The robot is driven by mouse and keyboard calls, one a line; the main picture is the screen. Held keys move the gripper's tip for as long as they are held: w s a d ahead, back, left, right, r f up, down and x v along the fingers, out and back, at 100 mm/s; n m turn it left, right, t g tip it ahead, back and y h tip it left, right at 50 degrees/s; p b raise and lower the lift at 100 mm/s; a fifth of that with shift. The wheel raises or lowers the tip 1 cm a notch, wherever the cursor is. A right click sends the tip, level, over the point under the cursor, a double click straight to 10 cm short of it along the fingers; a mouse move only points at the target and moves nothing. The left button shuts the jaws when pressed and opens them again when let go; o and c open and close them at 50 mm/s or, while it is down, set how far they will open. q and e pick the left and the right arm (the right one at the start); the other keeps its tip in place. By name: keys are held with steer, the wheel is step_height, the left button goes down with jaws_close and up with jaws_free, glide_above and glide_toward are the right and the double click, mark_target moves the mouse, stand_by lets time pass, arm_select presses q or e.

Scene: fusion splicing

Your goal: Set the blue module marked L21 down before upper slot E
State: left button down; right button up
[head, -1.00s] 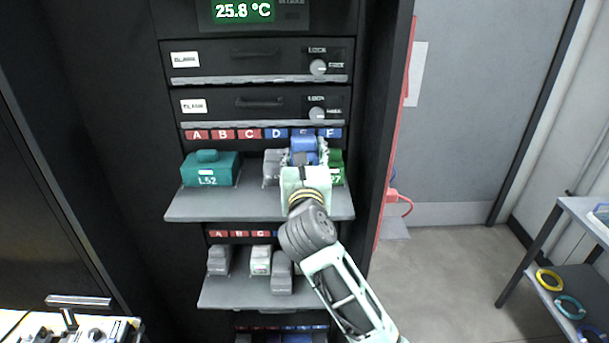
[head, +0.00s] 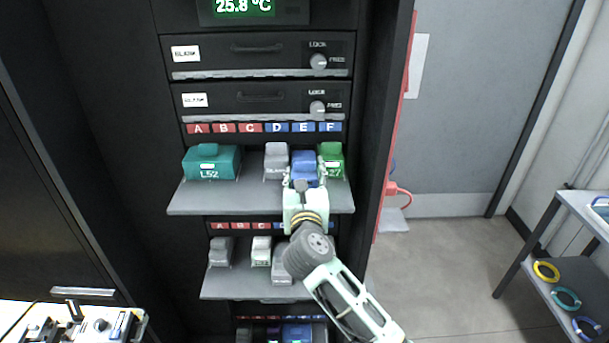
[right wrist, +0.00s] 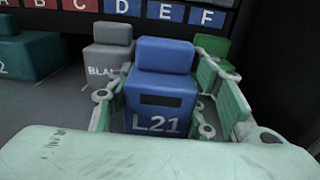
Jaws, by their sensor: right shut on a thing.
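The blue module marked L21 (head: 304,162) is at the upper shelf (head: 260,201), below the blue label E (head: 303,127). It looks upright, in line with its neighbours; its base is hidden, so I cannot tell if it touches the shelf. My right gripper (head: 304,179) is shut on it from the front. In the right wrist view the L21 mark on the module (right wrist: 160,95) faces me, with a finger of the gripper (right wrist: 160,100) on each side. My left gripper is not in view.
A grey blank module (head: 276,161) stands close left of L21 and a green module (head: 332,160) close right. A teal module marked L52 (head: 210,163) stands at the shelf's left, with a gap before the grey one. A lower shelf (head: 235,289) holds several modules.

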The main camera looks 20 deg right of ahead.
steer(key=o, duration=1.3)
steer(key=shift+o, duration=0.2)
steer(key=shift+r, duration=0.15)
steer(key=shift+s+a, duration=0.1)
steer(key=shift+s, duration=0.1)
steer(key=b+v, duration=0.3)
steer(key=v, duration=0.8)
steer(key=shift+s, duration=0.3)
